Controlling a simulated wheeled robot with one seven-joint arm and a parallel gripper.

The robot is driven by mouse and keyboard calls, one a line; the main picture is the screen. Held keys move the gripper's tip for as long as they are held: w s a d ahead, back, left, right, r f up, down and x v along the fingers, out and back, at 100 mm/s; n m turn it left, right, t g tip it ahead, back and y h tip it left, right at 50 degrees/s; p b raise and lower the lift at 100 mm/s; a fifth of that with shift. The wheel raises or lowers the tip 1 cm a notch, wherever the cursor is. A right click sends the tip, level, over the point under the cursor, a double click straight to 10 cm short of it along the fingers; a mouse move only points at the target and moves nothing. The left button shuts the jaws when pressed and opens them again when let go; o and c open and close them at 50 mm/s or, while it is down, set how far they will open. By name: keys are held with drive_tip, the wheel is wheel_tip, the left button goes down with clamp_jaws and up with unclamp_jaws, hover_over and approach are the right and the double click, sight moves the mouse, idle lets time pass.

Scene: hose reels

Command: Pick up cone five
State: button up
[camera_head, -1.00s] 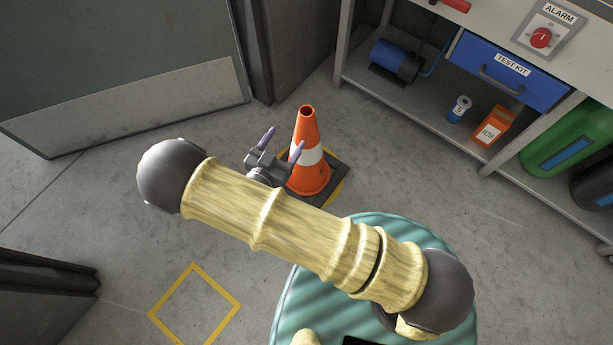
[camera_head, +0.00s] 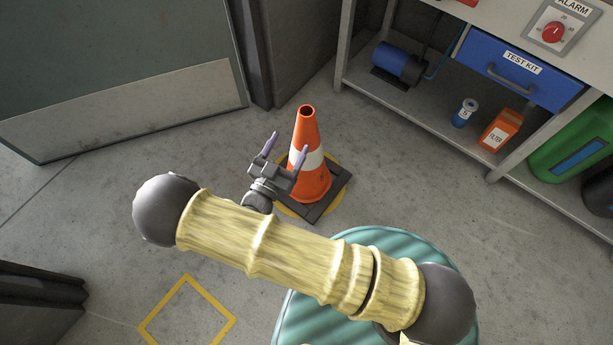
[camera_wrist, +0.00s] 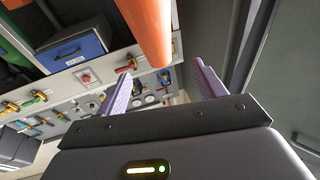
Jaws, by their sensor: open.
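The orange cone (camera_head: 308,150) with a white band and a dark square base stands upright on the floor on a yellow ring marking. I see no number on it. My gripper (camera_head: 289,144) is open, with its two purple fingers in front of and to the left of the cone; the right finger overlaps the cone's white band in this view. In the wrist view the orange cone (camera_wrist: 148,28) shows beyond the open fingertips (camera_wrist: 160,82), apparently with nothing between the fingers. I cannot tell whether a finger touches the cone.
A shelf bench on the right holds a blue test kit drawer (camera_head: 515,72), a blue motor (camera_head: 398,62), an orange filter box (camera_head: 499,130), a small can (camera_head: 465,113) and a green tank (camera_head: 575,150). A grey panel (camera_head: 120,75) stands left. A yellow floor square (camera_head: 187,315) is empty.

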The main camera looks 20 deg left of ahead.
sight(310, 109)
drive_tip(key=b+x, duration=0.2)
drive_tip(key=x, duration=0.4)
drive_tip(key=shift+f, duration=0.15)
drive_tip(key=shift+w+d+r, duration=0.1)
drive_tip(key=shift+w+r, duration=0.15)
drive_tip(key=shift+w, duration=0.25)
drive_tip(key=shift+w+b, duration=0.1)
drive_tip(key=shift+b, duration=0.3)
drive_tip(key=b+x, duration=0.1)
drive_tip(key=x, duration=0.1)
drive_tip(key=b+x, duration=0.2)
drive_tip(key=shift+w+d+r, duration=0.15)
drive_tip(key=shift+w+d, duration=0.05)
drive_tip(key=shift+d, duration=0.1)
drive_tip(key=shift+w+r, duration=0.15)
drive_tip(key=shift+w, duration=0.05)
clamp_jaws()
drive_tip(key=shift+r, duration=0.1)
